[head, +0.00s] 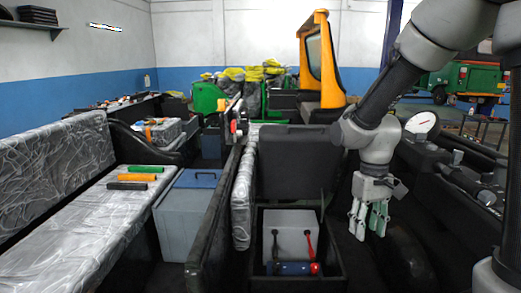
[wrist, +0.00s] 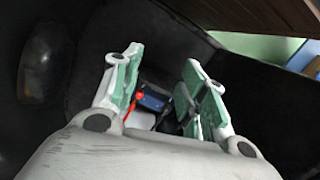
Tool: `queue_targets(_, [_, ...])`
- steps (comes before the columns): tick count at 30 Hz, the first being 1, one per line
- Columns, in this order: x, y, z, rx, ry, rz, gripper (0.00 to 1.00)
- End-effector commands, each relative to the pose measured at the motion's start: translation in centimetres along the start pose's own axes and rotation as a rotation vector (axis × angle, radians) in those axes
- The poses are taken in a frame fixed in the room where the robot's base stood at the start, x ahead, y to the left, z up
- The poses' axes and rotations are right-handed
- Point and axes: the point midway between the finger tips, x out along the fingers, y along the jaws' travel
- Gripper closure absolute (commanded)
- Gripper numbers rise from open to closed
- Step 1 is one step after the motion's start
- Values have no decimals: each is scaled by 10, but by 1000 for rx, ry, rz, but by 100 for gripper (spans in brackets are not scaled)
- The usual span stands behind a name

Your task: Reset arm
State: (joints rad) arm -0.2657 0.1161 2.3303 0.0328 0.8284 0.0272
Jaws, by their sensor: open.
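My gripper (head: 369,219) hangs from my arm at the right of the head view, fingers pointing down. It also shows in the wrist view (wrist: 165,90), its two green-padded fingers spread with nothing between them. It is to the right of an open black box (head: 262,283) that holds a grey block (head: 290,238). A red handle (head: 309,240) and a black handle stand at the block, and a blue cylinder (head: 290,268) with a red end lies in front. In the wrist view, the blue part (wrist: 152,102) and red part (wrist: 137,97) show beyond the fingers.
To the left are a plastic-wrapped bench (head: 95,210) with green, orange and black cylinders and a grey bin (head: 183,225). A yellow-framed screen (head: 321,60) stands behind. Dark vehicle parts lie close right of my gripper.

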Motion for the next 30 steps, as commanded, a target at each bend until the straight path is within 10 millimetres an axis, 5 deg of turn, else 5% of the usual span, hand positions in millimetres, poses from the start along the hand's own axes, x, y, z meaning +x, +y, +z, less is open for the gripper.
queue_targets(9, [-73, 35, 104, 71, 158, 7, 57])
queue_targets(15, [-103, 49, 146, 141, 341, 21, 57])
queue_targets(22, [-130, 58, 166, 197, 494, 38, 57])
queue_targets(30, [-133, 61, 169, 216, 510, 41, 57])
